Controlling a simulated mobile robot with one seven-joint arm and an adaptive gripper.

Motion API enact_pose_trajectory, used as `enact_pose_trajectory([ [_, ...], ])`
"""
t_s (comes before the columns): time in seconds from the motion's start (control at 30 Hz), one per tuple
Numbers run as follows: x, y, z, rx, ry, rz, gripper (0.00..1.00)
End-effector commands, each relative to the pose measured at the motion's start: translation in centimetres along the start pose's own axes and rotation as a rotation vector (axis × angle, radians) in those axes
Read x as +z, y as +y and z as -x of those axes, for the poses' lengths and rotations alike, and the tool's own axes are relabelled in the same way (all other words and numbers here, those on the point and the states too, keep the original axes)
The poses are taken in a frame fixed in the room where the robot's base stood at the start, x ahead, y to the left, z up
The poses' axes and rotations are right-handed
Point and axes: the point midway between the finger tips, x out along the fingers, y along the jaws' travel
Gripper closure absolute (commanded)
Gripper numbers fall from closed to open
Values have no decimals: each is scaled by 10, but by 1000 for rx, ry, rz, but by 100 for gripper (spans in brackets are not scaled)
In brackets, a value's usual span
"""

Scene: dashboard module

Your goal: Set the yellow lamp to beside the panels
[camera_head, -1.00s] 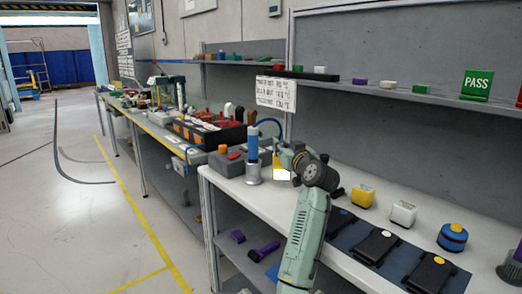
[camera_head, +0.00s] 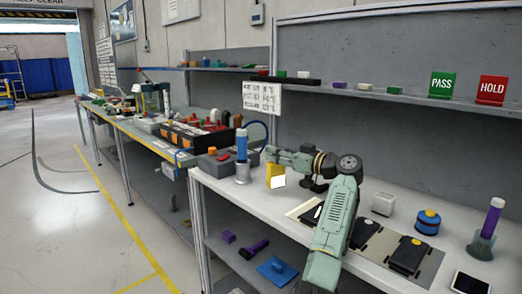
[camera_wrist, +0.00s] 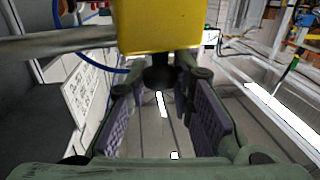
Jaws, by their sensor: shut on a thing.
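The yellow lamp (camera_head: 270,171), a yellow block with a bright white face, is at the end of my arm above the bench's left part. My gripper (camera_head: 272,157) is shut on it. In the wrist view the lamp's yellow body (camera_wrist: 158,28) fills the top, with a dark part between the fingers (camera_wrist: 163,82). I cannot tell whether the lamp touches the bench. Black panels with round knobs, one in the middle (camera_head: 364,233) and one at right (camera_head: 407,255), lie on a grey-beige mat (camera_head: 432,262). My arm partly covers the panels and mat.
A blue cylinder on a grey base (camera_head: 242,160) stands just left of the lamp. A shelf (camera_head: 400,92) runs above.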

Motion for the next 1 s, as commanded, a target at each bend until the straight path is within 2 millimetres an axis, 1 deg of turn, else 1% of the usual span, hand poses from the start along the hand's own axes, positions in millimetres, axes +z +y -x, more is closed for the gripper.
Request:
enact_pose_trajectory([
  [0.2, 0, -4, 12, -103, -6, -6, 100],
  [0.4, 1, -8, 17, -148, -2, -3, 100],
  [0.87, 2, -8, 19, -159, 0, -2, 100],
  [0.9, 2, -8, 19, -159, 0, -2, 77],
  [1.0, 2, -8, 19, -158, 1, -2, 70],
])
